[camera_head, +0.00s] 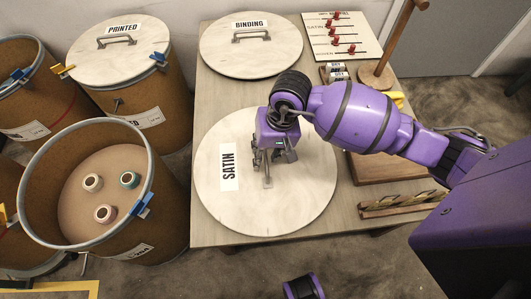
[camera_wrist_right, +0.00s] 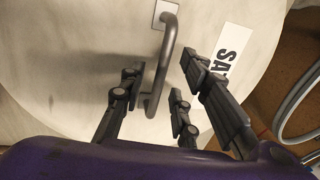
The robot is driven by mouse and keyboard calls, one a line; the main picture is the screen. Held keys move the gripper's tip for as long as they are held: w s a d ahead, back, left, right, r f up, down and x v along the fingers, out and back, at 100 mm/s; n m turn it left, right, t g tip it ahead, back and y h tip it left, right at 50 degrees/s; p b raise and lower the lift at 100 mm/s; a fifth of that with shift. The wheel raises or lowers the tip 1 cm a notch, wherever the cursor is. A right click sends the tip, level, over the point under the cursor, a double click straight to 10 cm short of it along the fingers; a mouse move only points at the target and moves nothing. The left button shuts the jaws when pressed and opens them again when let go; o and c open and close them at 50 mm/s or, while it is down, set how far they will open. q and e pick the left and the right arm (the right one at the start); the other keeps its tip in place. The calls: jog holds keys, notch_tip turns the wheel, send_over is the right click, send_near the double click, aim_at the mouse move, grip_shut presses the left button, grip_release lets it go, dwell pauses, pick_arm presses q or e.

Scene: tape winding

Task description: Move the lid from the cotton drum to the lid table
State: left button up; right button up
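No lid or drum marked cotton can be read in view. A round pale lid marked SATIN (camera_head: 300,202) lies on the wooden table (camera_head: 352,222). It also fills much of the right wrist view (camera_wrist_right: 75,80). My right gripper (camera_head: 269,160) is over the middle of this lid, at its handle. In the right wrist view the fingers of my right gripper (camera_wrist_right: 160,88) are apart, with the metal handle (camera_wrist_right: 165,62) between them; I see no clear finger contact. My left gripper is not in view.
A lid marked BINDING (camera_head: 280,58) lies at the table's back. A lid marked PRINTED (camera_head: 118,62) covers a back drum. An open drum (camera_head: 165,205) holding several spools stands left of the table. A peg board (camera_head: 342,47) and wooden stand (camera_head: 378,75) occupy the back right.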

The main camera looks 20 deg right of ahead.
notch_tip(320, 180, up, 11)
jog(key=d, duration=0.2)
jog(key=shift+s, duration=0.25)
